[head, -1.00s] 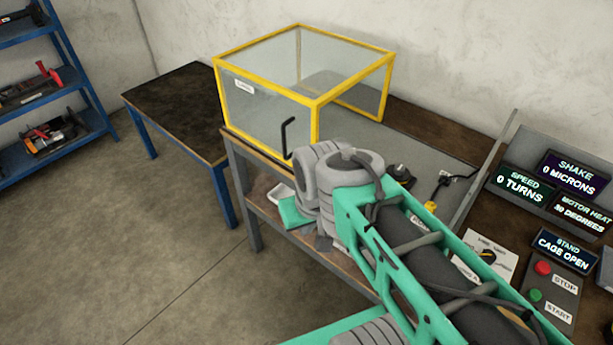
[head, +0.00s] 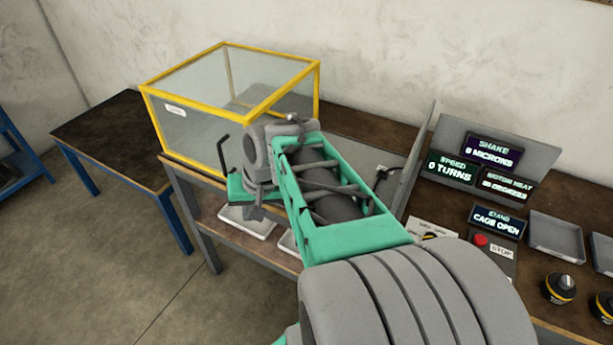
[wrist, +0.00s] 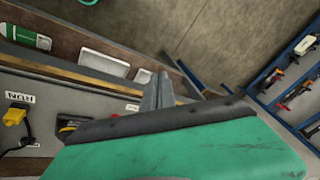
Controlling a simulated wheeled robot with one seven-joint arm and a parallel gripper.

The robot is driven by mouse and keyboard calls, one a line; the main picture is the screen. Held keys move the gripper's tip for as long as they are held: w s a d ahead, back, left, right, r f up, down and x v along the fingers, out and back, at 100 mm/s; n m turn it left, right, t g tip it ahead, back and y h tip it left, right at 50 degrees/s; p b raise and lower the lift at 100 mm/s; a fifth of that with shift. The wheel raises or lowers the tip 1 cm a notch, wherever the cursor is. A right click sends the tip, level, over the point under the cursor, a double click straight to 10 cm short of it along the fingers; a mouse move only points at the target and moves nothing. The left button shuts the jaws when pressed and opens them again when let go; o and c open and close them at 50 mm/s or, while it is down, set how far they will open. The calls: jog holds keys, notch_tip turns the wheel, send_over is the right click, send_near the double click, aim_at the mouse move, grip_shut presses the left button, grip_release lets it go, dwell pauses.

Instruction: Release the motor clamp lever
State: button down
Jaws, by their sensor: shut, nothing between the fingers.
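The motor clamp lever cannot be made out in either view; my arm covers part of the bench in the head view. In the wrist view a dark round part with a yellow band (wrist: 72,126), perhaps the motor, is partly hidden behind my green wrist housing. My gripper (wrist: 158,84) is shut and empty, its grey fingers showing beyond the housing near the bench edge. I cannot tell whether it touches anything. In the head view the fingers are hidden behind my arm.
A yellow plug (wrist: 15,115) lies on the bench top. The stand display (head: 496,222) reads CAGE OPEN, speed 0 turns. White trays (head: 246,222) sit on the lower shelf.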

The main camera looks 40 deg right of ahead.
jog(key=s+d+m+t, duration=0.2)
jog(key=d+m, duration=0.3)
jog(key=d, duration=0.6)
jog(key=s+d+m+t+p, duration=0.1)
jog(key=d+m, duration=0.4)
jog(key=d, duration=0.7)
jog(key=s+t, duration=0.1)
jog(key=s, duration=0.1)
jog(key=shift+s+d+r+m, duration=0.3)
jog(key=shift+r+m, duration=0.1)
jog(key=x, duration=0.3)
jog(key=p+x, duration=0.1)
jog(key=x, duration=0.6)
jog(key=shift+w+a, duration=0.3)
jog(key=shift+w, duration=0.05)
jog(key=shift+w+a+f+p, duration=0.15)
jog(key=shift+w+p, duration=0.15)
jog(key=shift+w, duration=0.6)
jog(key=shift+w+a+f+p, duration=0.15)
jog(key=shift+w+p, duration=0.15)
jog(key=shift+w, duration=0.55)
jog(key=shift+d, duration=0.1)
